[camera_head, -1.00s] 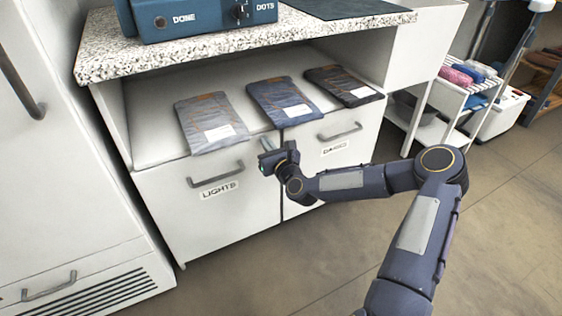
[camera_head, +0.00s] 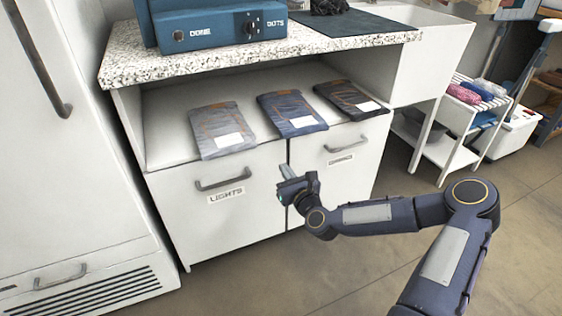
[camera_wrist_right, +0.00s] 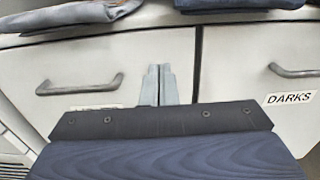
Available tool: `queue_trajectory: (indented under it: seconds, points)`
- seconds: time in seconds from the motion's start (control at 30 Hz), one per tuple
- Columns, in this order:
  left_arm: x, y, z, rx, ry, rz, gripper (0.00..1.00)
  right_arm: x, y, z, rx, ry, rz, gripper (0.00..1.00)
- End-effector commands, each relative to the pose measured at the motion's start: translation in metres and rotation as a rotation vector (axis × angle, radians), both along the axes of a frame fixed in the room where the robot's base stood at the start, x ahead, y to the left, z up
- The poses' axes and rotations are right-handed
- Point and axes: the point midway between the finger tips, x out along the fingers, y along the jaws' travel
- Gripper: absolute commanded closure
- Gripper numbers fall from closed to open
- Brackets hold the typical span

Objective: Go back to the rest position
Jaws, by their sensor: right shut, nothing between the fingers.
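My right gripper (camera_head: 289,172) is shut and empty in front of the white cabinet, near the seam between its two drawers. In the right wrist view its two grey fingers (camera_wrist_right: 159,84) are together with nothing between them. Three folded pairs of jeans lie on the open shelf above: light grey-blue (camera_head: 219,130), blue (camera_head: 291,113) and near-black (camera_head: 347,99), each with a white tag. My left gripper is not in view.
The LIGHTS drawer (camera_head: 236,212) and the DARKS drawer (camera_head: 338,179) are closed. A blue box (camera_head: 215,24) stands on the speckled counter (camera_head: 130,68). A white rack (camera_head: 440,157) with folded cloths stands at the right. Floor (camera_head: 430,205) is clear in front.

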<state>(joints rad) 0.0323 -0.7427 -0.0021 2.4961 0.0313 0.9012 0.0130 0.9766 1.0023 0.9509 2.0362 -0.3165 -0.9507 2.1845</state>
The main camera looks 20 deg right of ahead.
Motion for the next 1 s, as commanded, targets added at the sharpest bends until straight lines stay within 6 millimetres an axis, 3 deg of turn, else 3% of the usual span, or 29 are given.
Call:
queue_trajectory:
  seconds: [0.23,0.57,0.67,0.8,0.9,1.0]
  points:
    - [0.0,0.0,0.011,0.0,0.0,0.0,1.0,-0.037,-0.002,0.001,0.002,0.002,-0.001,1.0]
    - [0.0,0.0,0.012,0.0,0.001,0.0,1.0,-0.047,0.004,0.0,-0.049,0.013,0.028,1.0]
    - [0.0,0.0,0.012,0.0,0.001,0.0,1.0,-0.051,0.025,-0.001,-0.23,0.055,0.126,1.0]
    - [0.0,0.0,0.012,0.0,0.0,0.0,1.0,-0.072,0.06,-0.006,-0.696,0.142,0.36,1.0]
    - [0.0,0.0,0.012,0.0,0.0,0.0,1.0,-0.097,0.068,-0.008,-1.056,0.196,0.532,1.0]
    - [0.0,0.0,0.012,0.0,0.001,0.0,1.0,-0.126,0.065,-0.002,-1.379,0.234,0.686,1.0]
